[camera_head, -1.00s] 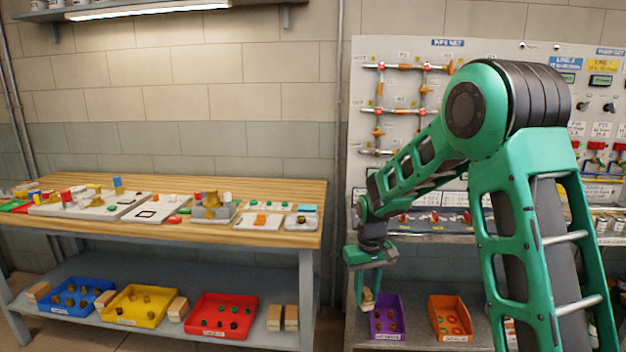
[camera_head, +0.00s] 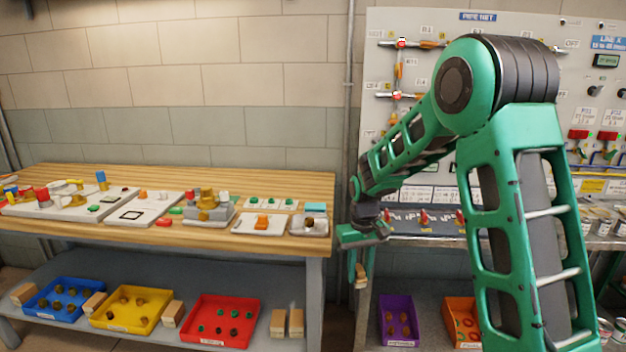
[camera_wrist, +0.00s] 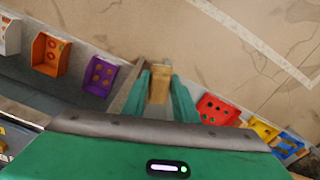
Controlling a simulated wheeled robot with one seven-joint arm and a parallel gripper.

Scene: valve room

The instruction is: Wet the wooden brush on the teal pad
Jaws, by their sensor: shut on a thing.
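My gripper (camera_head: 361,272) points down in the gap just right of the wooden table, below tabletop height in the picture. It is shut on the wooden brush (camera_head: 361,283), a small tan block low between the fingers. In the wrist view the brush (camera_wrist: 159,88) shows between the two teal fingers; its bristles cannot be made out. The teal pad (camera_head: 316,208) appears as a small light teal-blue patch at the right end of the tabletop, left of and above my gripper in the head view. The brush is apart from it.
The wooden table (camera_head: 280,183) has white trays and small parts along it. Blue, yellow and red bins (camera_head: 222,320) stand on its lower shelf. The panel bench at right holds a purple bin (camera_head: 400,320) and an orange bin (camera_head: 463,320). A floor gap separates them.

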